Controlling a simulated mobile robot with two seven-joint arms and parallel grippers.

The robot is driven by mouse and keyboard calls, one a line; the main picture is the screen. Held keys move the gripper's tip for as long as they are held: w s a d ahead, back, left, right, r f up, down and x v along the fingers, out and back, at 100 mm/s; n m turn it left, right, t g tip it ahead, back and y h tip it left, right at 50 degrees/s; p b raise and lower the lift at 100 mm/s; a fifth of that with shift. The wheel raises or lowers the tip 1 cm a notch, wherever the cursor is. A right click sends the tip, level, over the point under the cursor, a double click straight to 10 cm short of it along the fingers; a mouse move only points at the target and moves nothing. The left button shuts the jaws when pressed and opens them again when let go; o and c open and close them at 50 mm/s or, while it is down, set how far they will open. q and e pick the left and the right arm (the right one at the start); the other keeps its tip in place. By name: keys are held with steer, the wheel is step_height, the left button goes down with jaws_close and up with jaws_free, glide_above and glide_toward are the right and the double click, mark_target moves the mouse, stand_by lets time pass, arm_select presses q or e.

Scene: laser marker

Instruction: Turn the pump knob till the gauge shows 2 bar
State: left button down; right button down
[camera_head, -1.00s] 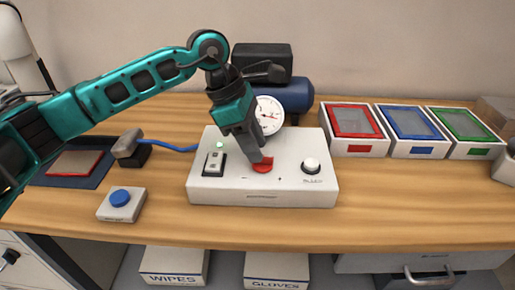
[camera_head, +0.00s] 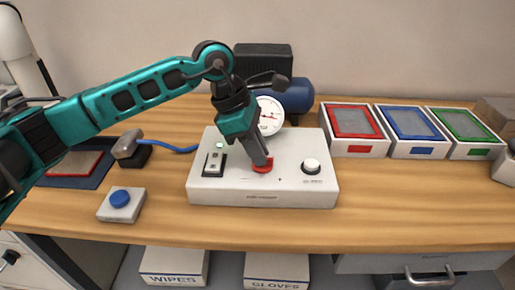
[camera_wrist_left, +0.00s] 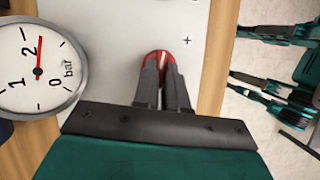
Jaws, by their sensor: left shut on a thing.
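The red pump knob (camera_head: 263,168) is on the front middle of the white control box, between a minus and a plus mark. My left gripper (camera_head: 261,162) points down onto it from above and is shut on it. In the left wrist view the fingertips (camera_wrist_left: 163,68) hold the red knob (camera_wrist_left: 163,53), which they partly cover. The round gauge (camera_head: 269,116) stands behind the box. In the left wrist view the gauge (camera_wrist_left: 38,70) shows a red needle close beside the 2, on the side away from the 1. My right gripper is not in view.
The white box (camera_head: 230,190) also carries a switch (camera_head: 214,162) with a green light and a white button (camera_head: 311,166). A blue button box (camera_head: 120,202) is at the left. Red, blue and green trays stand at the right. The wood between is clear.

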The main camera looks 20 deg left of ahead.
arm_select(q)
steer(key=shift+s+f+n+t+b, duration=0.15)
steer(key=shift+n+t+b, duration=0.15)
steer(key=shift+n+b, duration=0.45)
steer(key=shift+n+t+y+b, duration=0.3)
steer(key=shift+n+t, duration=0.1)
steer(key=shift+n, duration=0.75)
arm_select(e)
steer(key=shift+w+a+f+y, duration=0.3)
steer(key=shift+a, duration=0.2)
arm_select(q)
steer(key=c, duration=1.2)
jaws_free()
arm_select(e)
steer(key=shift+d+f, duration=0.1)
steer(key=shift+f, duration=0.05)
arm_select(q)
steer(key=v, duration=1.3)
steer(key=shift+d+p, duration=0.1)
steer(key=shift+p, duration=0.25)
steer(key=shift+s, duration=0.1)
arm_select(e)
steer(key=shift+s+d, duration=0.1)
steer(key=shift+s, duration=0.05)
